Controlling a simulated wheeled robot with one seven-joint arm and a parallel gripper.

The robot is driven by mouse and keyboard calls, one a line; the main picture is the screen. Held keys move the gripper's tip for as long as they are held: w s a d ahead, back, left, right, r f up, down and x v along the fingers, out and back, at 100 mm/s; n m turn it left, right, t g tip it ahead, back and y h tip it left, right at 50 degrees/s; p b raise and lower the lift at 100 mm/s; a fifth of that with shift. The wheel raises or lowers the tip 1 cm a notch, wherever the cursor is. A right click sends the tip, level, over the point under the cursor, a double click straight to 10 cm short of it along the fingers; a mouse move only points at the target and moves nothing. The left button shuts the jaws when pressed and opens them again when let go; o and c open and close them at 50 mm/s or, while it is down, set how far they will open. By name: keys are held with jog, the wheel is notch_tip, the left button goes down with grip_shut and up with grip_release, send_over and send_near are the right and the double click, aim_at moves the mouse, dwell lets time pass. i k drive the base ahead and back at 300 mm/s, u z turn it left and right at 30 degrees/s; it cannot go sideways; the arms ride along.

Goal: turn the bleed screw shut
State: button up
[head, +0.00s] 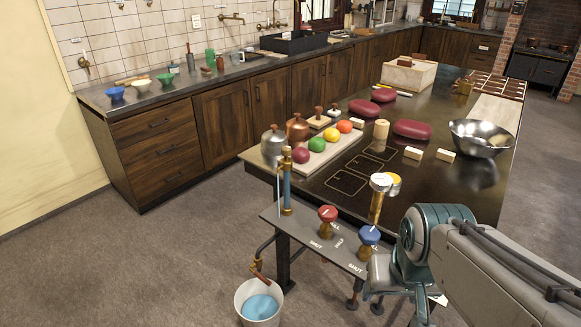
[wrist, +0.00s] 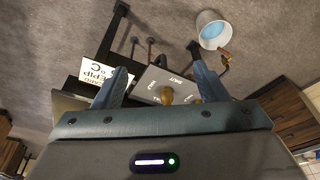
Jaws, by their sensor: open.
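Nothing in view is labelled as a bleed screw, so I cannot tell which part it is. A grey panel (head: 312,238) at the table's near end carries a red knob (head: 327,214) and a blue knob (head: 369,235), with SHUT and HALF lettering. A brass pipe with a blue glass tube (head: 287,190) stands at its left. A small brown-handled tap (head: 259,274) hangs above a bucket (head: 257,303) of blue water. My gripper (wrist: 161,85) is open over the panel, with a brass fitting (wrist: 167,95) showing between its fingers. Its fingertips are unclear in the head view.
A brass post with a pale cap (head: 380,190) stands behind the blue knob. The dark table (head: 455,185) holds coloured balls, maroon cushions, pale blocks and a steel bowl (head: 483,138). A white printed card (wrist: 105,72) lies near the left finger. The floor at left is clear.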

aim_at(286, 150)
jog(key=z, duration=1.7)
jog(key=k, duration=0.9)
jog(key=u, duration=1.7)
jog(key=i, duration=0.5)
